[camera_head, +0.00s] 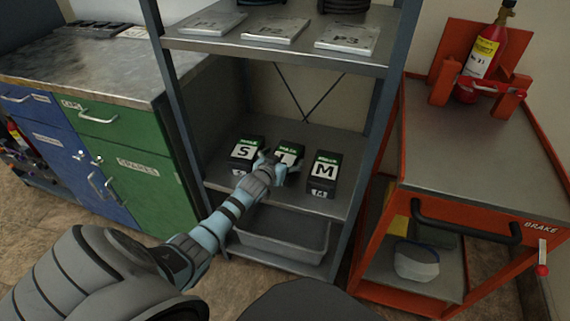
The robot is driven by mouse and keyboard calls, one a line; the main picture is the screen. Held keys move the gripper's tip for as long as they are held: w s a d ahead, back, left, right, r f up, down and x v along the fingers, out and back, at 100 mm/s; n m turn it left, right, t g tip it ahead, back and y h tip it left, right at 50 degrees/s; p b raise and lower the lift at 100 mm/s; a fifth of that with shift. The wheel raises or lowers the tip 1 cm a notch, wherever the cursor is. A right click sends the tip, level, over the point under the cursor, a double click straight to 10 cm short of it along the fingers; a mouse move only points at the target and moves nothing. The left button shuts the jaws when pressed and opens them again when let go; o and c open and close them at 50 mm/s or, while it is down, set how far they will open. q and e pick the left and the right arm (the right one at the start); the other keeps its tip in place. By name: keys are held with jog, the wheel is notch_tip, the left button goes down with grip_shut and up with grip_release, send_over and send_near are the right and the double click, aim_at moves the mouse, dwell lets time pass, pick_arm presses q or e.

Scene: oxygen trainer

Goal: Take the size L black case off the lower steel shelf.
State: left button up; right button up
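Three black cases with green tops and white letter labels stand in a row on the lower steel shelf (222,182). The L case (289,149) is the middle one, between the S case (246,150) and the M case (324,170). My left gripper (277,166) is at the front of the L case and hides its lower front and part of its label. The fingers overlap the case in the picture; whether they are open around it or closed on it is too small to tell. My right gripper is out of view.
A grey bin (282,232) sits below the shelf. The upper shelf (275,52) holds flat plates marked P1, P2 and P3. A blue and green cabinet (150,182) stands left, an orange cart (470,150) with a red cylinder (486,52) right. Steel uprights flank the shelf.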

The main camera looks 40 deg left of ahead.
aim_at(283, 158)
pick_arm(q)
jog(key=c, duration=1)
jog(key=shift+c, duration=0.7)
jog(key=shift+r, duration=0.3)
notch_tip(283, 158, up, 20)
jog(key=f+p, duration=0.1)
jog(key=p, duration=0.9)
jog(key=s+d+p, duration=0.3)
jog(key=s, duration=0.5)
jog(key=s+d+p, duration=0.2)
jog(key=s+d, duration=0.1)
jog(key=s, duration=0.6)
jog(key=s+d+p, duration=0.3)
jog(key=s, duration=0.6)
jog(key=shift+s+d+r+p, duration=0.15)
jog(key=shift+s+r+p, duration=0.05)
jog(key=shift+p, duration=0.1)
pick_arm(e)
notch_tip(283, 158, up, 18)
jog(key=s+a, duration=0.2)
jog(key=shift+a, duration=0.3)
pick_arm(q)
jog(key=shift+w, duration=0.1)
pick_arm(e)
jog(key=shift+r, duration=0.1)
